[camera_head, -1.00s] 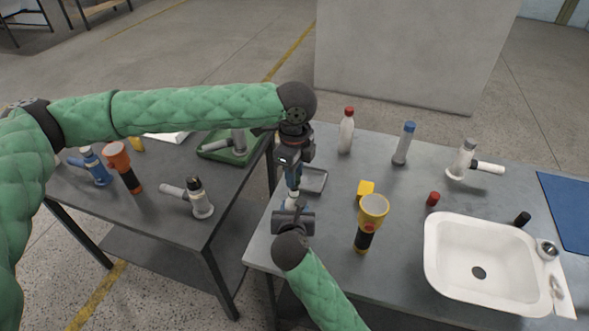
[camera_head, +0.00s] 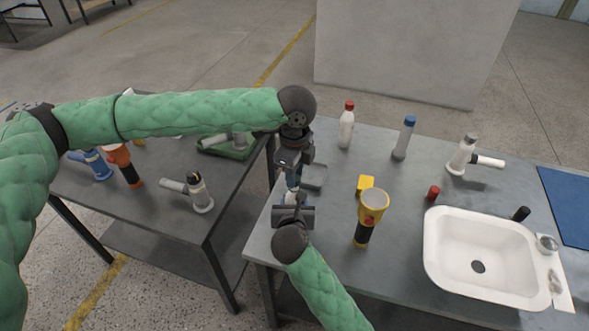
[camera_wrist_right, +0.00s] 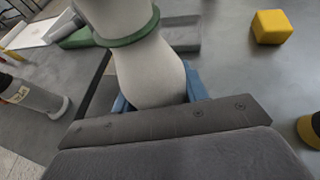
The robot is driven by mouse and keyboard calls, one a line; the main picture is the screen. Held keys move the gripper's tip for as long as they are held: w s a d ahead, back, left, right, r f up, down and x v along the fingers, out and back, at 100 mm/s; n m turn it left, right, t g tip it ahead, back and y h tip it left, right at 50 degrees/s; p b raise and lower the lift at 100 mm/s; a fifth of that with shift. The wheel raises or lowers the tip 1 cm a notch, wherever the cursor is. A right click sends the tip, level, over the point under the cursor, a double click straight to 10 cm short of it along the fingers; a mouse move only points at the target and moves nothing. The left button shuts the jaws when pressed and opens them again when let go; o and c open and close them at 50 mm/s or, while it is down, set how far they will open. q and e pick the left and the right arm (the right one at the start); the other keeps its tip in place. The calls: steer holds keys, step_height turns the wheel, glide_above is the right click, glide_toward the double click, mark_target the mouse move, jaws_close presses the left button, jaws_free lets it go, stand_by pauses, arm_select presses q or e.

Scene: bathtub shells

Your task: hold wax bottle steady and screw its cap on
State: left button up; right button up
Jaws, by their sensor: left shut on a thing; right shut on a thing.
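The wax bottle (camera_wrist_right: 150,72) is pale grey-white with a green ring round its narrower part, and it stands roughly upright. My right gripper (camera_wrist_right: 158,97) is shut on its wider lower part, with blue fingers at both sides. In the head view only a small pale piece of the bottle (camera_head: 291,197) shows between the grippers. My left gripper (camera_head: 292,184) points down directly above my right gripper (camera_head: 293,206), shut at the bottle's top. The cap is hidden there, so how it sits on the bottle cannot be told.
A yellow-and-black flashlight (camera_head: 370,215) and a yellow block (camera_head: 365,184) stand close to the right. Beyond are a red cap (camera_head: 433,193), a white basin (camera_head: 440,255) and several bottles. A grey tray (camera_head: 314,178) lies just behind the grippers. A second table (camera_head: 150,215) stands at left.

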arm_select(q)
steer(key=shift+f, duration=0.6)
stand_by(0.7)
steer(key=m, duration=1.2)
steer(key=shift+a+m, duration=0.1)
steer(key=shift+m, duration=0.3)
steer(key=m, duration=0.6)
steer(key=shift+m, duration=0.4)
steer(key=m, duration=0.6)
steer(key=shift+w, duration=0.1)
steer(key=o, duration=0.9)
steer(key=shift+f, duration=0.1)
steer(key=shift+o, duration=0.2)
